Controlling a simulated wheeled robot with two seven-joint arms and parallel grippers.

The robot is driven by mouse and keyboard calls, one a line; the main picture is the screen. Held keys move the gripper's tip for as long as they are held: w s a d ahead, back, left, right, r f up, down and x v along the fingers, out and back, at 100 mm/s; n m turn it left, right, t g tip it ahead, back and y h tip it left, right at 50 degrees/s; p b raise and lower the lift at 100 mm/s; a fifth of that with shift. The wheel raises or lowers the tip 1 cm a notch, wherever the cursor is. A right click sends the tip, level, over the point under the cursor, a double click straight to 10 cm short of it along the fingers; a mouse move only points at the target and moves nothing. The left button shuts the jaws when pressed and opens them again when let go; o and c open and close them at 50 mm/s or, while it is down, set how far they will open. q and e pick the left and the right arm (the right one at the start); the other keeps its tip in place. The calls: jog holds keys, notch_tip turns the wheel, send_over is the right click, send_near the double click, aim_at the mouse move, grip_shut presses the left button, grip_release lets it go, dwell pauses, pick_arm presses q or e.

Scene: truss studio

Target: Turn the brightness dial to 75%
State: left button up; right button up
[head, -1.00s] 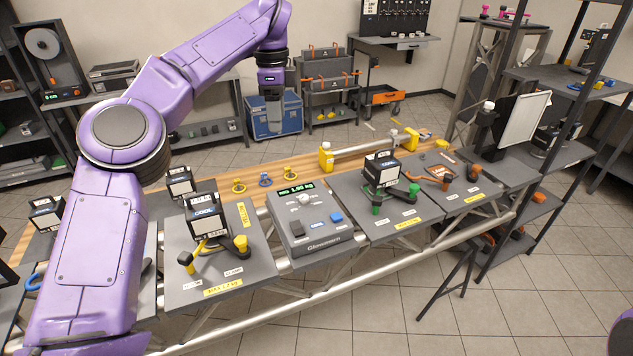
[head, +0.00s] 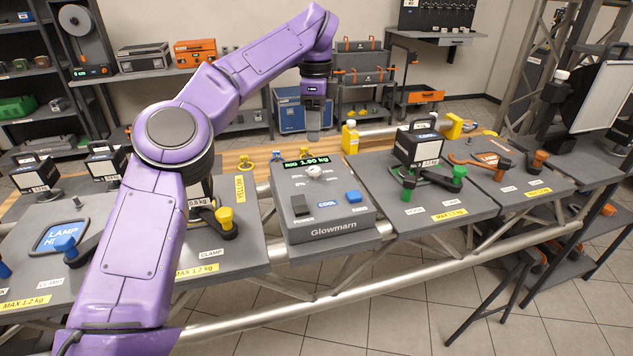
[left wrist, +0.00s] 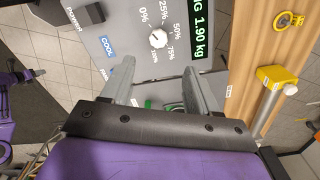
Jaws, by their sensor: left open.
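The brightness dial (head: 315,171) is a small white knob on the grey Glowmarn control box (head: 327,222), below a green display reading 1.90 kg. In the left wrist view the dial (left wrist: 158,39) is ringed by printed marks from 0% to 100%; I cannot tell surely which mark it points at. My left gripper (head: 313,122) hangs above and behind the dial in the head view, apart from it. In the left wrist view its two fingers (left wrist: 158,75) are spread with nothing between them, and the dial lies just beyond the tips. My right gripper is not in view.
Lamp blocks and coloured clamp handles (head: 459,174) stand on panels either side. The air around the dial is clear.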

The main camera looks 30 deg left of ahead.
aim_at(315, 168)
pick_arm(q)
notch_tip(315, 168, down, 10)
jog(key=shift+s+f+b, duration=0.15)
jog(key=shift+f+b, duration=0.05)
jog(key=shift+b, duration=0.45)
jog(key=shift+c, duration=0.2)
jog(key=c, duration=1)
